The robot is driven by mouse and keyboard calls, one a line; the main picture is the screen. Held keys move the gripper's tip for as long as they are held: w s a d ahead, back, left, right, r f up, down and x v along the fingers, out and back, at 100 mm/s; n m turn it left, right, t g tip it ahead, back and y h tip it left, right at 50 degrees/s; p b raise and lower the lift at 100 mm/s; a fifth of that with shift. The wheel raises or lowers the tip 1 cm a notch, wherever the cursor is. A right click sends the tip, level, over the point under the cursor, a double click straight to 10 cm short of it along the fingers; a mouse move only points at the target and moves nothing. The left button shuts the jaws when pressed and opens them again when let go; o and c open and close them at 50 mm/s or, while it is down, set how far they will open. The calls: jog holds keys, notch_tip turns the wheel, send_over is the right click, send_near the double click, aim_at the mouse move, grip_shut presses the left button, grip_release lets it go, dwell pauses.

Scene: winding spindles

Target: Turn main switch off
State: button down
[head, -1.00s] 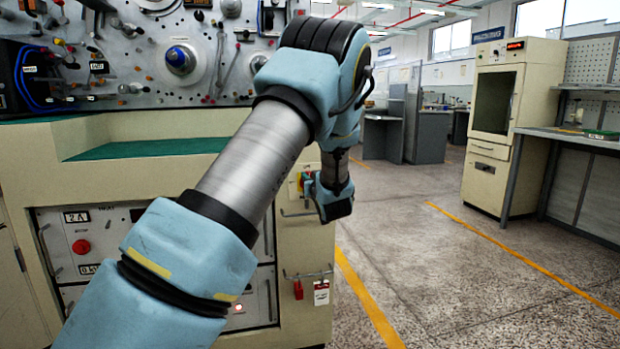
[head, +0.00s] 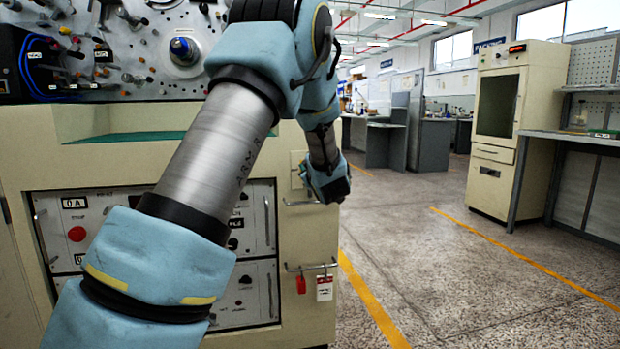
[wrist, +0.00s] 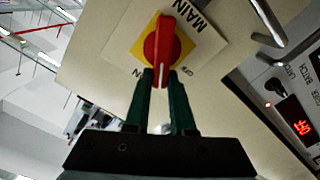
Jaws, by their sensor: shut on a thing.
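The main switch is a red rotary knob (wrist: 162,45) on a yellow square plate, with a white label reading MAIN, in the wrist view. Its ON and OFF marks lie on either side of my fingertips. The knob's long grip runs nearly upright in that picture. My gripper (wrist: 161,80) has its two dark green fingers on both sides of the knob's near end, shut on it. I cannot tell for sure which mark the knob points to. In the head view my wrist hides the knob and fingertips.
A rail (head: 312,267) with a red tag and a white tag hangs below the switch area. The floor (head: 430,290) to the right is clear.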

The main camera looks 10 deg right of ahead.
jog(key=n+b, duration=0.2)
jog(key=f+n+b, duration=0.1)
jog(key=n+b, duration=0.1)
jog(key=b, duration=0.1)
jog(key=a+f+n+b, duration=0.1)
jog(key=n+b, duration=0.1)
jog(key=b, duration=0.1)
jog(key=shift+n, duration=0.3)
jog(key=n+b, duration=0.2)
jog(key=b, duration=0.1)
jog(key=shift+a+f, duration=0.15)
jog(key=shift+f, duration=0.05)
jog(key=n+b, duration=0.2)
jog(key=b, duration=0.1)
jog(key=shift+f, duration=0.1)
jog(key=shift+n, duration=0.4)
jog(key=c, duration=0.8)
grip_release()
jog(key=shift+o, duration=0.2)
jog(key=s+p, duration=0.1)
jog(key=s, duration=1)
jog(key=shift+p, duration=0.3)
